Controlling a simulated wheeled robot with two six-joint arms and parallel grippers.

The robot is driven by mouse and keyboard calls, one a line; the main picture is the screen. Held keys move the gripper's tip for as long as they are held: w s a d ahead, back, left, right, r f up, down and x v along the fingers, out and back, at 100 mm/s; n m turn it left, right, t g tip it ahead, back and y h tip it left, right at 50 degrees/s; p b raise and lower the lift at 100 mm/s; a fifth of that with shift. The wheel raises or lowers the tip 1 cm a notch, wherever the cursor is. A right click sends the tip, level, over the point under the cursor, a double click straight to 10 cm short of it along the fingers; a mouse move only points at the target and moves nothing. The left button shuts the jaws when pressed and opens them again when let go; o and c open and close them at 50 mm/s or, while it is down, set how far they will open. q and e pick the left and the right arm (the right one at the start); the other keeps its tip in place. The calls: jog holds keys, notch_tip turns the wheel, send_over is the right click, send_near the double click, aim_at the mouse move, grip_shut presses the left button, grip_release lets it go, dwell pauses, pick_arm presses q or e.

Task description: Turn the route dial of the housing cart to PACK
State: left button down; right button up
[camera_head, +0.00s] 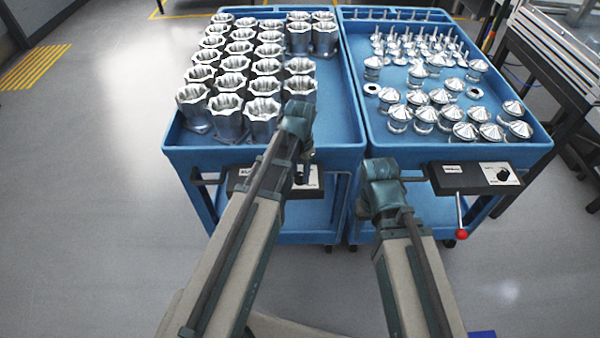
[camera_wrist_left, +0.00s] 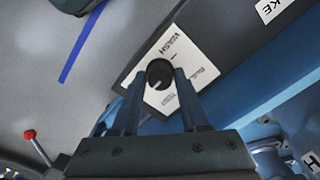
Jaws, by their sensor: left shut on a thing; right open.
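The housing cart (camera_head: 178,155) is the blue cart on the left, loaded with rows of metal housings (camera_head: 228,105). Its route dial (camera_wrist_left: 160,72) is a round black knob on a white label plate (camera_wrist_left: 184,93) in the left wrist view. The plate reads WASH at one side; the other words are too small to read surely. A light mark shows on the knob, but I cannot tell which word it points to. My left gripper (camera_wrist_left: 159,78) is shut on the dial, one finger on each side. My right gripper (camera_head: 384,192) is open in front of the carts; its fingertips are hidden.
A second blue cart (camera_head: 440,150) with conical metal parts stands close on the right. Its front has a black panel with a dial (camera_head: 503,174) and a red-knobbed lever (camera_head: 462,234). The left wrist view also shows a red-knobbed lever (camera_wrist_left: 30,135). Open floor (camera_head: 80,200) lies left.

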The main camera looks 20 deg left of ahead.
aim_at(300, 175)
pick_arm(q)
jog(key=shift+m, duration=0.3)
dwell(0.4)
jog(key=shift+c, duration=2.2)
grip_release()
jog(key=shift+r, duration=0.1)
notch_tip(300, 175, up, 14)
jog(key=p, duration=1.3)
jog(key=shift+f+p, duration=0.2)
jog(key=shift+p, duration=0.2)
jog(key=s+d+n+y, duration=0.1)
jog(key=s+d+n, duration=0.1)
jog(key=s+d, duration=0.8)
jog(key=s, duration=0.4)
jog(key=shift+d, duration=0.2)
